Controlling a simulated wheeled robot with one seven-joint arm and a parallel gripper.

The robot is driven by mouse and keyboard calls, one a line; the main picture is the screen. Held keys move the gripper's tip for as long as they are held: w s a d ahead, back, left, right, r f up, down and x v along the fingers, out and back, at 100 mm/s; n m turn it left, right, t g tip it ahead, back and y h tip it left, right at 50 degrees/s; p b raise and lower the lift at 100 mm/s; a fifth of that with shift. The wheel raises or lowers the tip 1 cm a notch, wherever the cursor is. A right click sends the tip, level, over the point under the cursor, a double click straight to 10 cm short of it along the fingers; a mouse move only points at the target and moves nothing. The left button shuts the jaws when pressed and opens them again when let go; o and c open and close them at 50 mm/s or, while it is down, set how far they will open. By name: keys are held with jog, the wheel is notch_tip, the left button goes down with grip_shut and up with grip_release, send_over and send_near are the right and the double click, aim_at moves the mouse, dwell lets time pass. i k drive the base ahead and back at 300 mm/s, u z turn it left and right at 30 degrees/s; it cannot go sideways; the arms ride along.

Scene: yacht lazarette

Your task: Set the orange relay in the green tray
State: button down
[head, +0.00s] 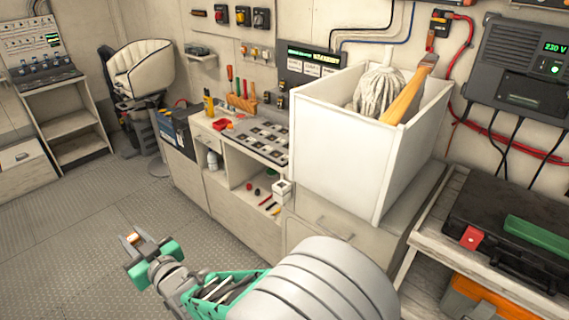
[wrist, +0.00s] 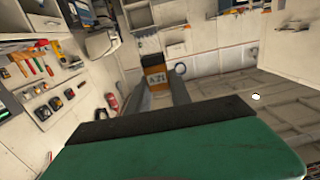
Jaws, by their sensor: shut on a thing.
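My gripper (head: 134,243) is held out over the floor at the lower left of the head view, with green pads on its fingers. It is shut on the orange relay (head: 133,238), which shows as a small orange spot between the fingertips. In the wrist view the relay (wrist: 155,76) is an orange block with a pale printed label, beyond the large green and black finger part. I cannot make out a green tray for certain. A flat green thing (head: 538,239) lies on the black case at the right of the head view.
A workbench (head: 250,140) with tools and a panel of dark squares stands along the wall. A white bin (head: 340,140) with a mop head stands on a cabinet. A black case (head: 500,215) lies on a shelf at right. The floor (head: 60,240) at left is clear.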

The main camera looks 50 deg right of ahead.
aim_at(518, 228)
jog(key=u, duration=0.05)
jog(key=k, duration=1.1)
jog(key=z, duration=1.05)
